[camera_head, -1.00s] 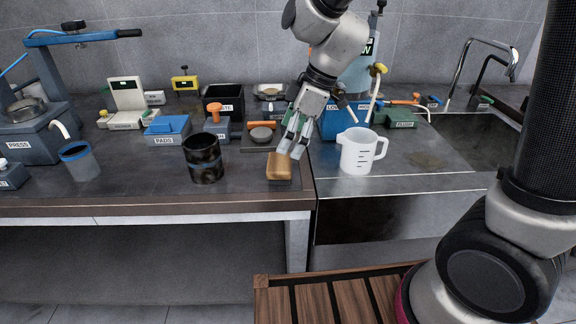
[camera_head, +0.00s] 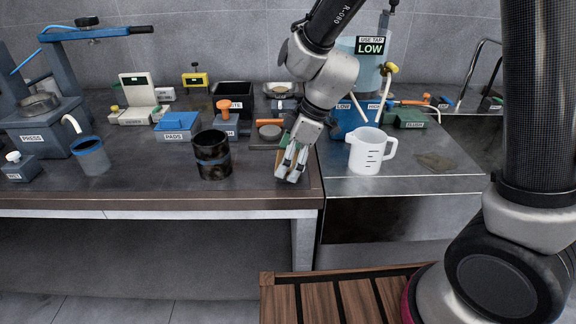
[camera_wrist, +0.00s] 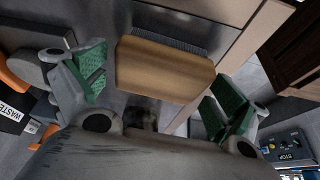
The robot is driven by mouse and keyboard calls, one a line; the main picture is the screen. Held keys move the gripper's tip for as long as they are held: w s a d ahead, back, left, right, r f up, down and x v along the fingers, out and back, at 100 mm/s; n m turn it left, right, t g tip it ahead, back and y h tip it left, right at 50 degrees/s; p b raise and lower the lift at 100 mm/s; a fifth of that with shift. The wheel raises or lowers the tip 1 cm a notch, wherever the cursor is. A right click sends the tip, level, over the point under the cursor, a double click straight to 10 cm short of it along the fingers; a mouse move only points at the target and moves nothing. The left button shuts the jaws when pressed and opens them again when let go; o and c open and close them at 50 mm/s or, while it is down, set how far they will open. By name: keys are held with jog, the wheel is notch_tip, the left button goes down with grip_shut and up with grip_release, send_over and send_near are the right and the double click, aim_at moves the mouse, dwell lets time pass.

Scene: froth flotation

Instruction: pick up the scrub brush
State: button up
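The scrub brush is a tan wooden block (camera_wrist: 165,68) with dark bristles along its far side in the wrist view. It lies on the dark bench top near the front right corner. In the head view a sliver of the brush (camera_head: 280,162) shows behind my fingers, and the rest is hidden. My gripper (camera_head: 290,176) points down at the brush. In the wrist view my gripper (camera_wrist: 158,92) is open, with one green-padded finger to each side of the block and gaps between pads and wood.
A dark, stained cylinder (camera_head: 212,155) stands left of my gripper. A white measuring jug (camera_head: 367,150) stands close on its right, by the sink. Behind are an orange-knobbed device (camera_head: 226,122) and a black waste box (camera_head: 235,98). The bench's front edge (camera_head: 160,203) is near.

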jog(key=c, duration=0.8)
notch_tip(320, 180, up, 10)
jog(key=o, duration=0.5)
jog(key=shift+c, duration=1.4)
jog(key=shift+s, duration=0.15)
